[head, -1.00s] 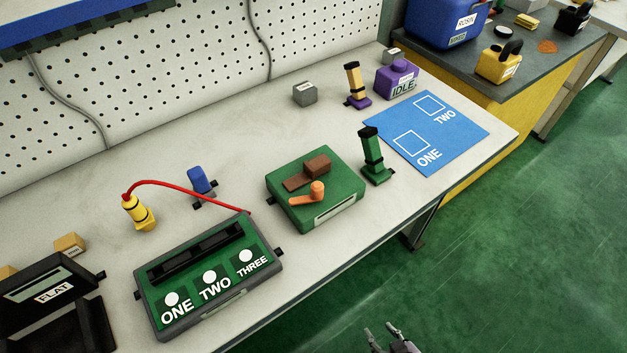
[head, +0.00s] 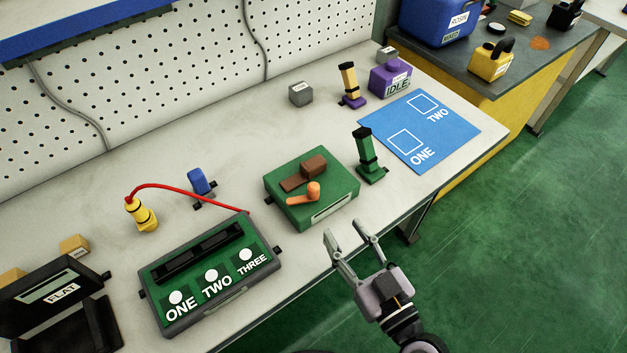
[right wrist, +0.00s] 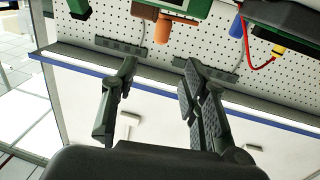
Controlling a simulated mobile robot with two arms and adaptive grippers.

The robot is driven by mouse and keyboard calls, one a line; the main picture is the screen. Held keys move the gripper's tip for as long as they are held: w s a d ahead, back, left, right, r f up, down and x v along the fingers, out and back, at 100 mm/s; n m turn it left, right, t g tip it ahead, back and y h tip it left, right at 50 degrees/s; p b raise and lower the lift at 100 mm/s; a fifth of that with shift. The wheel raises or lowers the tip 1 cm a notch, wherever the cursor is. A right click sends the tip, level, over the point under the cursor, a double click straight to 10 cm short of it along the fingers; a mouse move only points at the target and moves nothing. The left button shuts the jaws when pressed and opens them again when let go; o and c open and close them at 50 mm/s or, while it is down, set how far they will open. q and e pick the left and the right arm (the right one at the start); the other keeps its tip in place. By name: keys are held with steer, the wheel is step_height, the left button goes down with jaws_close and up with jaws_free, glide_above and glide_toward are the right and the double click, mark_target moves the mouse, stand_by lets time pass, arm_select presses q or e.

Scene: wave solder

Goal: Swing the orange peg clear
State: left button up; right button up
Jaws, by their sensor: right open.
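The orange peg (head: 304,194) is a rounded lever on top of the green box (head: 340,187). It points left, and its knob end stands up near a brown block (head: 311,169) and bar. My right gripper (head: 344,231) is open and empty, in front of the table's edge and below the green box in the head view. It is apart from the peg. In the right wrist view its two fingers (right wrist: 160,68) are spread, with the orange peg (right wrist: 163,28) beyond them near the top. My left gripper is not in view.
A green panel marked ONE, TWO, THREE (head: 190,322) lies left of the box. A green post (head: 368,155) stands close on the right, beside a blue mat (head: 440,140). A red cable (head: 190,188) runs from a yellow plug (head: 142,214). Bare tabletop lies behind the box.

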mark_target(317, 190)
steer(key=p+x, duration=0.2)
steer(key=x, duration=1)
steer(key=shift+r, duration=0.1)
steer(key=shift+w+a+p, duration=0.3)
steer(key=shift+w, duration=0.3)
steer(key=shift+c, duration=0.2)
jaws_close()
